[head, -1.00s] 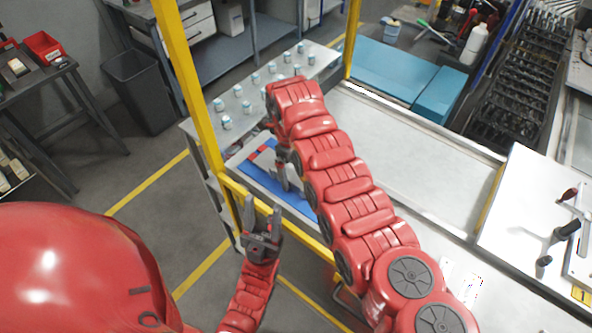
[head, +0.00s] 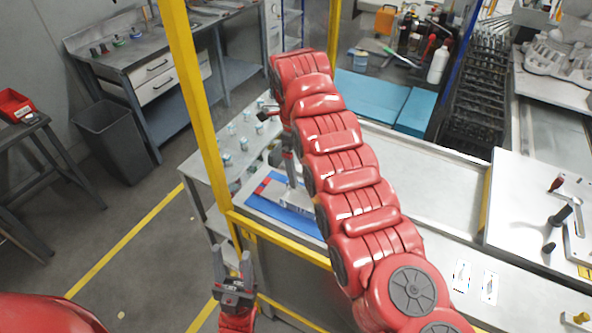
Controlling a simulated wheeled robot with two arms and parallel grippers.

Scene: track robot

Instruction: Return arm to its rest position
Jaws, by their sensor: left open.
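My left gripper (head: 233,258) is at the bottom, left of centre, in the head view. Its two dark fingers point up and stand apart, with nothing between them. It is in front of the yellow rail. My red right arm (head: 345,180) crosses the middle from the lower right up to the top centre, above the workbench. The far end of that arm is bent down over a blue mat (head: 262,202). Its gripper is mostly hidden behind the arm, so I cannot tell its state.
A yellow post (head: 190,90) and yellow rail (head: 285,238) stand close to my left gripper and right arm. Several small light-blue-and-white items (head: 228,160) stand on a grey table. A dark bin (head: 115,140) is at the left. A white board (head: 525,200) with tools is at the right.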

